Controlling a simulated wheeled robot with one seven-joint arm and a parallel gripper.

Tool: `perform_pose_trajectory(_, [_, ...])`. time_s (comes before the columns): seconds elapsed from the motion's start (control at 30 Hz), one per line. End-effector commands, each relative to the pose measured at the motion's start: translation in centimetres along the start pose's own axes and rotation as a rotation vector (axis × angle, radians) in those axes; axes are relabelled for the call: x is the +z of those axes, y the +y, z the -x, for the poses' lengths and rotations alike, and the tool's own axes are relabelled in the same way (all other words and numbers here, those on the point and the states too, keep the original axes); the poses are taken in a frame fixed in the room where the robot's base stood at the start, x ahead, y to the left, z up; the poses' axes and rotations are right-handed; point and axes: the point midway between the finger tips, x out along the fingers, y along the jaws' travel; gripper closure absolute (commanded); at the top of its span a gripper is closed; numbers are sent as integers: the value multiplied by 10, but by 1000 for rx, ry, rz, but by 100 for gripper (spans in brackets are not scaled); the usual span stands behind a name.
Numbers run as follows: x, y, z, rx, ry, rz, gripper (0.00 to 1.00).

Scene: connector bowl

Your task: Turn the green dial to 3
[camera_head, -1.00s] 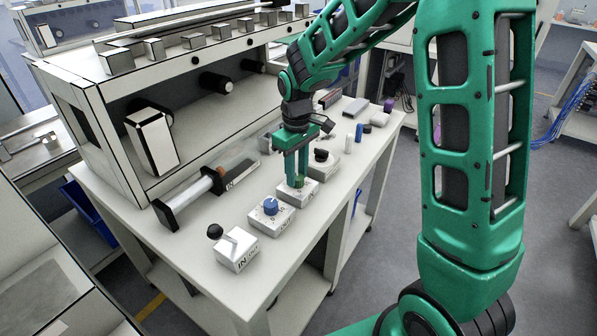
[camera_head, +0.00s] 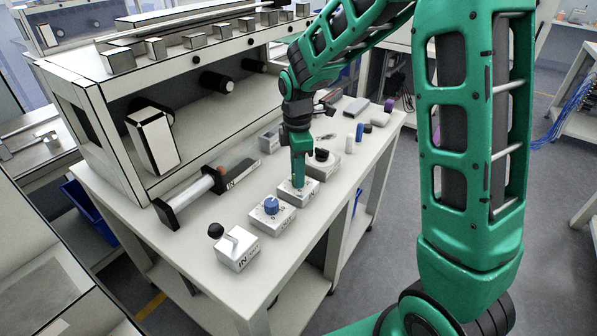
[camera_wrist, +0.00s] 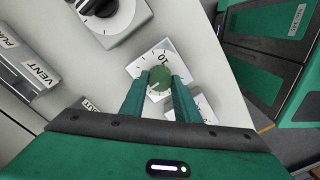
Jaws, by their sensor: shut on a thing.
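The green dial (camera_wrist: 159,82) sits on a white box (camera_wrist: 137,68) with printed numbers around it; a "10" shows next to it in the wrist view. My gripper (camera_wrist: 160,92) is shut on the dial, with one green finger on each side of it. In the head view my gripper (camera_head: 298,183) points straight down onto the white box (camera_head: 290,196), and its fingers hide the dial there. I cannot read which number the dial points at.
A box with a blue dial (camera_head: 271,205) and a box with a lever switch (camera_head: 237,248) stand nearer on the white table (camera_head: 205,262). A box with a black dial (camera_head: 321,156) stands just behind. A cylinder with a rod (camera_head: 190,197) lies to the left.

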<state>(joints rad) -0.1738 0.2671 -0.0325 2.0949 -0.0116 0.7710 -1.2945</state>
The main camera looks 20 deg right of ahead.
Motion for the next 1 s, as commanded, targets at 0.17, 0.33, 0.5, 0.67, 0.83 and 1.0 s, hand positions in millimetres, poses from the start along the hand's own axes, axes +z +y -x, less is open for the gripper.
perform_pose_trajectory(0.17, [6, 4, 1, 7, -6, 150, 94])
perform_pose_trajectory(0.33, [6, 5, 1, 9, -7, 311, 94])
perform_pose_trajectory(0.5, [5, 5, 1, 10, -7, 472, 94])
perform_pose_trajectory(0.67, [5, 6, 2, 12, -7, 612, 94])
perform_pose_trajectory(0.83, [4, 6, 2, 13, -7, 734, 94])
perform_pose_trajectory(1.0, [4, 7, 2, 14, -8, 823, 94])
